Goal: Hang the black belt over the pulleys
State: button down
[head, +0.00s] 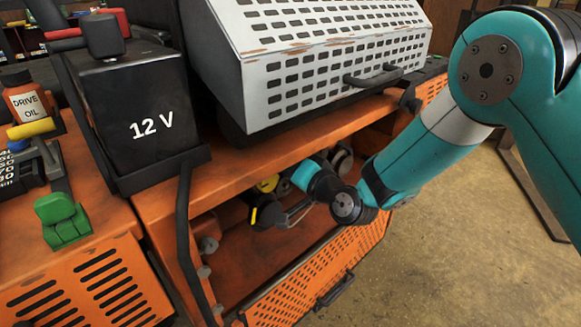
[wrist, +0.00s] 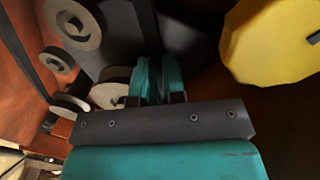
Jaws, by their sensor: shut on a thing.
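My gripper (wrist: 158,68) is inside the open bay of the orange machine. In the wrist view its teal fingers are shut on a dark strip, the black belt (wrist: 148,28), which runs up from between them. Most of the belt is hidden. Grey pulleys are at the left of the wrist view: one high up (wrist: 74,22), another below it (wrist: 57,60), and one close to the fingers (wrist: 112,86). I cannot tell whether the belt touches any pulley. In the head view my wrist hides the fingertips, and grey rollers (head: 341,158) show behind it.
A large yellow round part (wrist: 272,42) is right of the fingers. An orange perforated door (head: 318,283) hangs open below the bay. Above are a grey slotted cover (head: 310,65) and a black 12 V battery (head: 140,115).

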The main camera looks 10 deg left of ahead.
jog(key=shift+f, duration=0.3)
jog(key=c, duration=1.1)
grip_release()
jog(key=b+v, duration=1)
jog(key=v, duration=0.7)
jog(key=shift+s+d+b, duration=0.1)
jog(key=shift+d+b, duration=0.05)
jog(key=shift+b, duration=0.25)
